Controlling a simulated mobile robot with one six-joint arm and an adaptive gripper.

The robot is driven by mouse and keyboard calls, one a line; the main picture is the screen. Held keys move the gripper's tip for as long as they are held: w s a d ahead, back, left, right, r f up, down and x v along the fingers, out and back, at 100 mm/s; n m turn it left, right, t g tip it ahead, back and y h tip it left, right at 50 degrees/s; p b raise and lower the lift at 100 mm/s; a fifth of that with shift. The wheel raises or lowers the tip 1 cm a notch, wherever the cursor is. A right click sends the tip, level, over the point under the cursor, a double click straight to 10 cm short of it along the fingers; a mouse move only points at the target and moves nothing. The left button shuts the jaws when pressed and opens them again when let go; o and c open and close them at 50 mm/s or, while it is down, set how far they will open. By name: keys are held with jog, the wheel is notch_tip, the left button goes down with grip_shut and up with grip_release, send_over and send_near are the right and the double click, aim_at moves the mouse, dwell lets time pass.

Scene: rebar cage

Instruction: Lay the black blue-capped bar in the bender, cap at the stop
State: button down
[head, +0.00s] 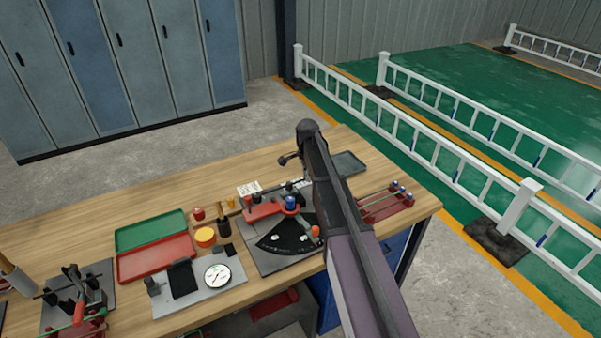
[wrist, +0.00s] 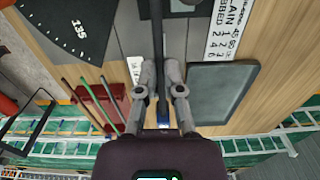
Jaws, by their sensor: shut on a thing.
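In the wrist view, my gripper (wrist: 160,72) is shut on a slim black bar (wrist: 158,35). The bar runs from the top edge down between the fingers, and its blue cap (wrist: 163,124) is at the end nearest my palm. The bender (head: 290,235) is on the bench in the head view, with a black fan-shaped angle plate, a red arm and a blue-topped part. Its angle plate (wrist: 65,25) fills the upper left of the wrist view. The bar lies over or beside the bender's base there; contact cannot be told. My arm hides part of the bender, and the stop is not clear.
A red rack (head: 385,205) with capped bars is at the bench's right end, left of the bar in the wrist view (wrist: 98,105). A grey tray (head: 347,163) is behind my arm. Red (head: 155,260) and green trays (head: 150,230) and a dial gauge (head: 217,275) are left.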

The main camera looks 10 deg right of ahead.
jog(key=shift+a, duration=0.25)
jog(key=shift+f, duration=0.1)
notch_tip(320, 180, down, 7)
jog(key=b, duration=0.7)
jog(key=shift+f, duration=0.15)
dwell(1.0)
dwell(0.4)
jog(key=shift+w+d, duration=0.15)
jog(key=shift+d, duration=0.3)
dwell(0.9)
jog(key=c, duration=0.7)
grip_release()
